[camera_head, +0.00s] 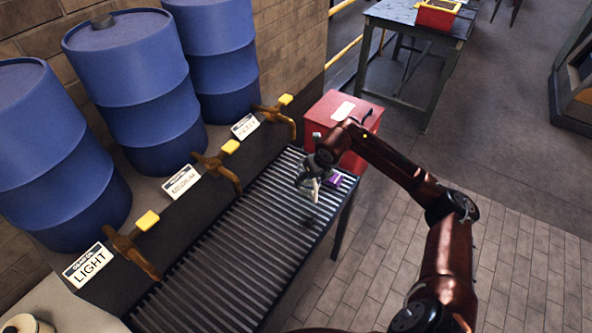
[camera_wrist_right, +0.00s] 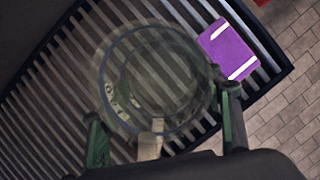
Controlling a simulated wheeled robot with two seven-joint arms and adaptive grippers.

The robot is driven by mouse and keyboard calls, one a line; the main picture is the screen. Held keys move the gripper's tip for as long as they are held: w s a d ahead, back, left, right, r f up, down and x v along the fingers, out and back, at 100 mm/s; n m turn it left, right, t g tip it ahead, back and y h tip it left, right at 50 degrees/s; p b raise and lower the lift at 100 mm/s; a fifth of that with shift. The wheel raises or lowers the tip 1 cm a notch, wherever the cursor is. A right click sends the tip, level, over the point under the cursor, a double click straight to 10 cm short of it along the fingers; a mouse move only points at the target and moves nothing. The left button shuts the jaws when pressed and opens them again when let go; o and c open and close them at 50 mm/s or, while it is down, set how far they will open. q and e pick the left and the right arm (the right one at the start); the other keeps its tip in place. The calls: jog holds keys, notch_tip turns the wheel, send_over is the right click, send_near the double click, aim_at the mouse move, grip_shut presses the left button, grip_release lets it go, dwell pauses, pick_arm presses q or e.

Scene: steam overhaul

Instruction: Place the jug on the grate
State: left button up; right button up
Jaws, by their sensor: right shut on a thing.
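The jug (camera_wrist_right: 150,75) is clear, and I look down into its round mouth in the right wrist view. In the head view it is a small pale shape (camera_head: 310,187), partly hidden by my right gripper (camera_head: 313,178). That gripper, with fingers seen in the wrist view (camera_wrist_right: 165,130), is shut on the jug by its pale handle. The jug is over the far part of the slatted metal grate (camera_head: 225,245), whose bars show through it. I cannot tell whether its base touches the bars. My left gripper is not in view.
A purple block with white stripes (camera_wrist_right: 230,52) lies on the grate beside the jug. Blue drums (camera_head: 130,80) with brown taps (camera_head: 215,165) line the left side. A red box (camera_head: 345,115) stands beyond the far end. The near grate is clear.

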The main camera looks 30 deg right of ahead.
jog(key=w, duration=0.3)
jog(key=w+b, duration=0.1)
jog(key=w, duration=0.5)
jog(key=shift+d, duration=0.3)
notch_tip(320, 180, down, 4)
jog(key=shift+r+b, duration=0.15)
jog(key=shift+b, duration=0.55)
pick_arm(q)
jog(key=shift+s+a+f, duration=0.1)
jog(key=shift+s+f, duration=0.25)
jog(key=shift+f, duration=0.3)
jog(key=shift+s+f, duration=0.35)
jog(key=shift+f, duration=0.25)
pick_arm(e)
jog(key=shift+r, duration=0.1)
jog(key=o, duration=1.3)
pick_arm(q)
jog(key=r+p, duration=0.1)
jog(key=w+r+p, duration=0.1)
jog(key=p, duration=0.1)
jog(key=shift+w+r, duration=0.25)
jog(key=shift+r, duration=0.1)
pick_arm(e)
jog(key=v, duration=1.2)
jog(key=shift+w, duration=0.1)
